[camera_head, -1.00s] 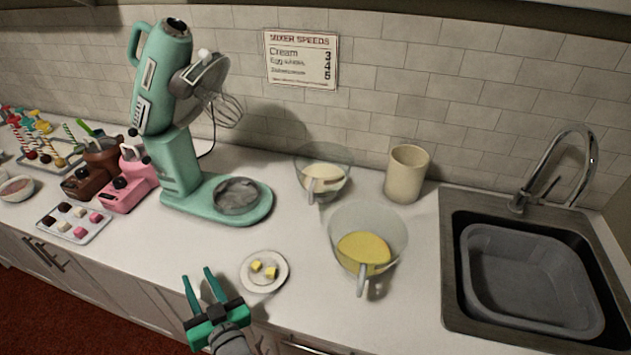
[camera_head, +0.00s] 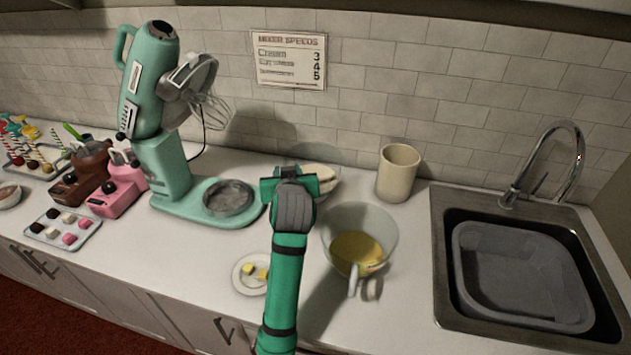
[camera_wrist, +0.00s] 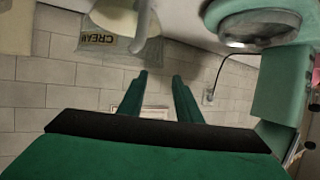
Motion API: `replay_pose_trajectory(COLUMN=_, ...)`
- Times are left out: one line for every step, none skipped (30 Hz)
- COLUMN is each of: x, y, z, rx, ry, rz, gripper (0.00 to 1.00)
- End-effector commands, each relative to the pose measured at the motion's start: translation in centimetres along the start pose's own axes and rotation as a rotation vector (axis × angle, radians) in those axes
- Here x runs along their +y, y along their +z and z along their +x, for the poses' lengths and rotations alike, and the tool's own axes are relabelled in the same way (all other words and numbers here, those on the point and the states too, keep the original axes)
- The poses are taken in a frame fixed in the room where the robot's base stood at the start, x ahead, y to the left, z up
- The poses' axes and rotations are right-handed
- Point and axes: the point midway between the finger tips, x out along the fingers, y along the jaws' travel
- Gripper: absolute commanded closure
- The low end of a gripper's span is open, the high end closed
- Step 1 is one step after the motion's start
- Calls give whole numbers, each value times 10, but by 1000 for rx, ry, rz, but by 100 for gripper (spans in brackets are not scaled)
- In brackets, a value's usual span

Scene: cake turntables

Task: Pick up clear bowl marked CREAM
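The clear bowl marked CREAM (camera_head: 325,180) stands on the counter near the back wall, partly hidden behind my gripper (camera_head: 296,178) in the head view. It holds something pale. In the wrist view, which is upside down, the bowl (camera_wrist: 122,30) is at the upper left, with its yellowish CREAM label and its handle visible. My gripper (camera_wrist: 160,76) is open there, with two green fingers apart and nothing between them. The bowl lies beyond the fingertips and toward the left finger. I see no contact.
A clear bowl of yellow liquid (camera_head: 360,222) stands in front to the right. A beige cup (camera_head: 397,172) is at the back right, beside the sink (camera_head: 520,275). The teal mixer (camera_head: 165,165) stands left. A small plate (camera_head: 240,283) is near the front.

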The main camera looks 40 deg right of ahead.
Motion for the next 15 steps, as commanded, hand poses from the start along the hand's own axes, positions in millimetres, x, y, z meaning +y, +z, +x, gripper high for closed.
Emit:
replay_pose_trajectory(x=1, y=-1, z=4, rx=-4, ry=0, rz=2, gripper=69)
replay_pose_trajectory(x=1, y=-1, z=8, rx=-4, ry=1, rz=2, gripper=69)
replay_pose_trajectory(x=1, y=0, z=13, rx=-6, ry=0, rz=1, gripper=69)
replay_pose_trajectory(x=1, y=0, z=18, rx=-7, ry=0, rz=1, gripper=69)
replay_pose_trajectory(x=1, y=0, z=23, rx=-6, ry=0, rz=1, gripper=69)
replay_pose_trajectory(x=0, y=0, z=29, rx=-5, ry=0, rz=1, gripper=69)
replay_pose_trajectory(x=0, y=0, z=33, rx=-5, ry=-1, rz=1, gripper=69)
replay_pose_trajectory(x=0, y=-1, z=37, rx=-4, ry=0, rz=1, gripper=69)
replay_pose_trajectory(x=0, y=0, z=42, rx=-5, ry=0, rz=1, gripper=69)
replay_pose_trajectory(x=0, y=0, z=46, rx=-5, ry=0, rz=1, gripper=69)
replay_pose_trajectory(x=0, y=0, z=48, rx=-4, ry=0, rz=1, gripper=69)
replay_pose_trajectory(x=0, y=0, z=51, rx=-3, ry=0, rz=1, gripper=69)
replay_pose_trajectory(x=0, y=0, z=53, rx=-4, ry=0, rz=1, gripper=69)
replay_pose_trajectory(x=0, y=0, z=54, rx=-4, ry=0, rz=1, gripper=69)
replay_pose_trajectory(x=0, y=0, z=56, rx=-4, ry=0, rz=1, gripper=69)
